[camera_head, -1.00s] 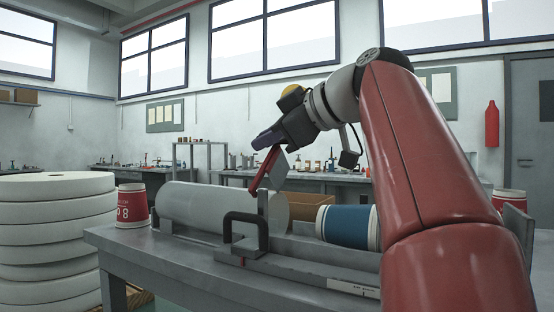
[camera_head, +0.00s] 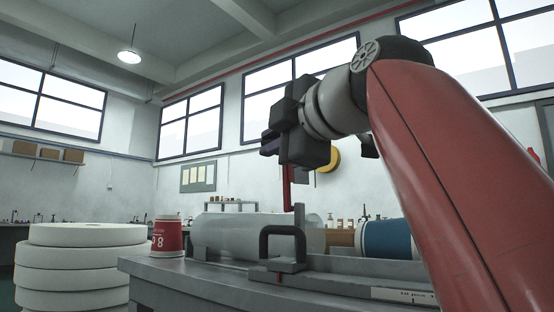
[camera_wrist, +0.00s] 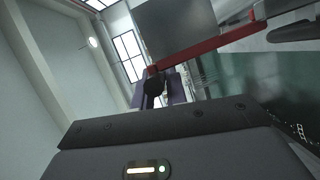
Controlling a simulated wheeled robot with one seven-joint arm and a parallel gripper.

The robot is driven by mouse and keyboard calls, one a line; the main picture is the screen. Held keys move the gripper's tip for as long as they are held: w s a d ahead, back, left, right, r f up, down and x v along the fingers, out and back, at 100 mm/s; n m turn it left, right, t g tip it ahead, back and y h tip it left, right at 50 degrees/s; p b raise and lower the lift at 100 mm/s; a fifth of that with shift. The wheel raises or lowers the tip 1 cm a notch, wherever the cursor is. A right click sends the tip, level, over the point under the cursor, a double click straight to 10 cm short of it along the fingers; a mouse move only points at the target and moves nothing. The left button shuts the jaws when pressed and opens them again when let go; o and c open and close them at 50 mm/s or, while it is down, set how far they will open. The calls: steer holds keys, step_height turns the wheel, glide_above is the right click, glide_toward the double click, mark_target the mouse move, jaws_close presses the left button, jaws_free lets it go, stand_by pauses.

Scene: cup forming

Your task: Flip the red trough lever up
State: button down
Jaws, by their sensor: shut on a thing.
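The red trough lever (camera_head: 288,188) stands nearly upright above the grey trough in the head view. Its upper end is hidden by my gripper (camera_head: 270,144). In the wrist view the red lever bar (camera_wrist: 205,48) runs diagonally across the upper part. The grey trough (camera_head: 360,267) lies on the bench, with a large pale cylinder (camera_head: 250,232) behind the lever.
A red paper cup (camera_head: 167,237) stands at the left and a blue cup (camera_head: 388,240) lies at the right. White paper rolls (camera_head: 85,262) are stacked left of the bench.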

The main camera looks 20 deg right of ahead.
steer(key=shift+s+a+f+n+t+b, duration=0.3)
steer(key=shift+s+a+n+b, duration=0.2)
steer(key=shift+n+b, duration=0.2)
steer(key=c, duration=1.4)
jaws_free()
steer(key=shift+a, duration=0.1)
steer(key=v, duration=0.7)
steer(key=shift+s, duration=0.35)
